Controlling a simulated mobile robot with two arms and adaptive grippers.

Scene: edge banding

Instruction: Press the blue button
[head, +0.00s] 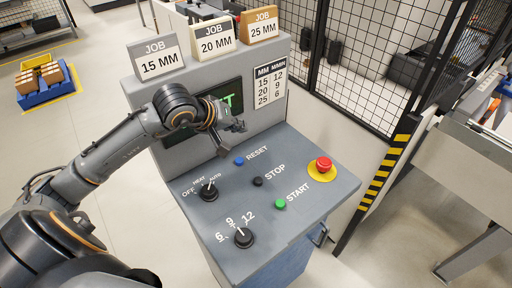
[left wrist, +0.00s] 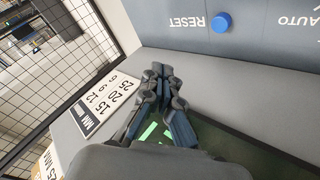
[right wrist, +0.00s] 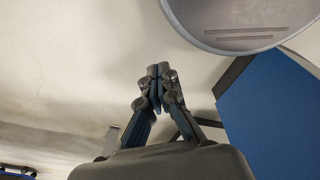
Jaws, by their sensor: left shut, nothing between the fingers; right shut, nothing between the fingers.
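The blue button (head: 239,161) sits on the sloped grey console panel, left of the label RESET. It also shows at the top of the left wrist view (left wrist: 221,22). My left gripper (head: 241,126) is shut and empty. It is in front of the console's screen, above and beyond the blue button, and apart from it. Its fingers show closed in the left wrist view (left wrist: 160,74). My right gripper (right wrist: 158,72) is shut and empty; it shows only in the right wrist view, away from the button.
The panel also bears a black STOP button (head: 258,181), a green START button (head: 280,204), a red emergency button (head: 323,164) and two black knobs (head: 209,192) (head: 244,238). JOB signs (head: 156,58) stand on top. A black mesh fence (head: 372,60) is behind at the right.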

